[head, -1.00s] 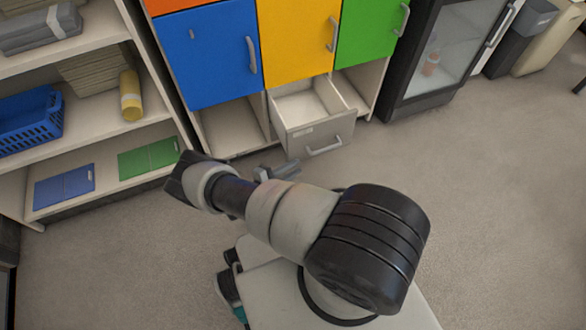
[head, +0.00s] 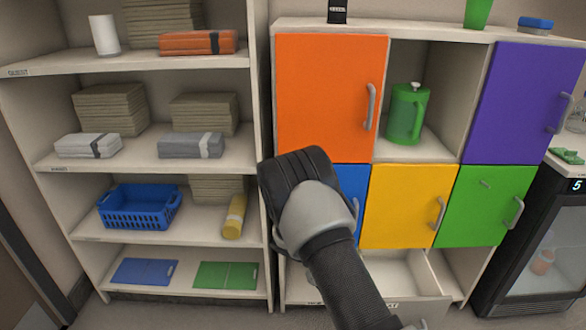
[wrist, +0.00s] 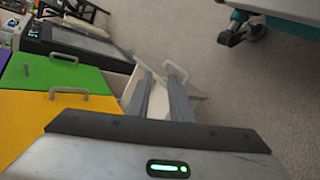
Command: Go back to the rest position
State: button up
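My gripper (wrist: 160,76) shows in the wrist view with its two grey fingers apart and nothing between them. The fingers point over an open white drawer (wrist: 132,86) at the bottom of the coloured cabinet, with a light handle (wrist: 174,69) near the fingertips. I cannot tell how far the fingers are from the drawer. In the head view, my arm rises in front of the cabinet and hides the fingers, part of the blue door (head: 350,184) and part of the pulled-out drawer (head: 398,276).
A shelf unit (head: 257,120) stands left, with a blue basket (head: 140,209) and a yellow roll (head: 234,216). An orange door (head: 322,95) and a green jug (head: 405,113) are in the cabinet. A glass-front fridge (head: 545,255) stands right. The wrist view shows clear floor (wrist: 215,80).

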jog(key=s+a+r+m+t+y, duration=0.1)
jog(key=s+r+y, duration=0.25)
jog(key=r, duration=0.85)
jog(key=s+r+m+y, duration=0.2)
jog(key=s+r+y, duration=0.15)
jog(key=r, duration=0.75)
jog(key=s+a+r+t+y+p, duration=0.1)
jog(key=s+a+r+t+y, duration=0.15)
jog(key=s+r, duration=0.5)
jog(key=s+a+r+t+y, duration=0.1)
jog(key=s+r+t, duration=0.2)
jog(key=s+r, duration=0.45)
notch_tip(320, 180, up, 25)
jog(key=s+p, duration=0.1)
jog(key=p, duration=2.6)
